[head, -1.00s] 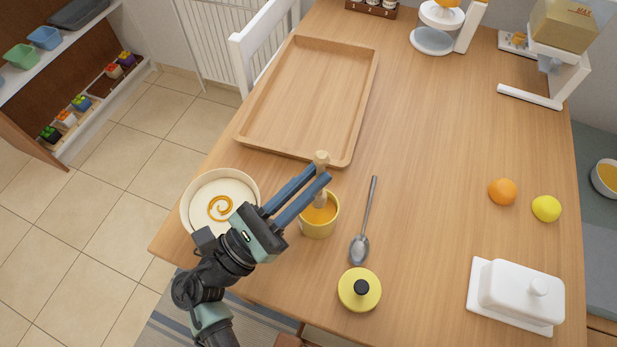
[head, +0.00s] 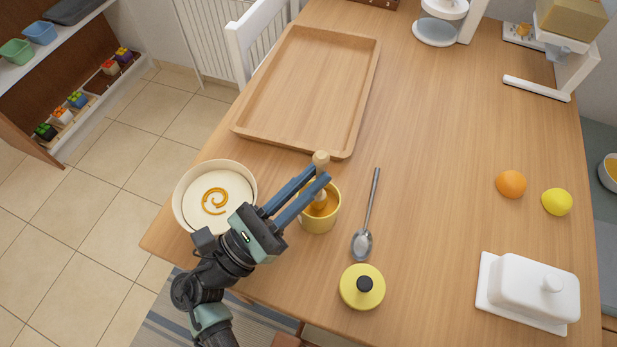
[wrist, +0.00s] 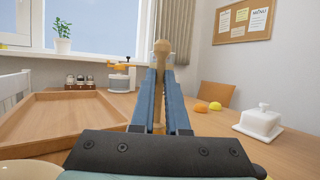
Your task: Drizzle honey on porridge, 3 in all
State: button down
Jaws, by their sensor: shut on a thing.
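My gripper (head: 313,186) is shut on the wooden honey dipper (head: 320,160), which stands upright with its lower end inside the yellow honey pot (head: 322,222). The dipper (wrist: 161,60) also shows between the blue fingers in the wrist view. Its lower end is hidden in the pot. Amber honey shows inside the pot. The white porridge bowl (head: 182,205) is left of the pot, partly behind my gripper. An amber honey spiral (head: 214,201) lies on the pale porridge. The yellow lid with a black knob (head: 362,288) lies on the table in front of the pot.
A spoon (head: 367,215) lies right of the pot. An empty wooden tray (head: 237,128) lies behind the bowl and pot. An orange (head: 511,184), a lemon (head: 557,202) and a white butter dish (head: 530,290) are at the right. The middle of the table (head: 440,150) is clear.

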notch_tip(320, 180, up, 8)
jog(key=p, duration=0.7)
jog(key=shift+f+p, duration=0.2)
jog(key=shift+p, duration=0.2)
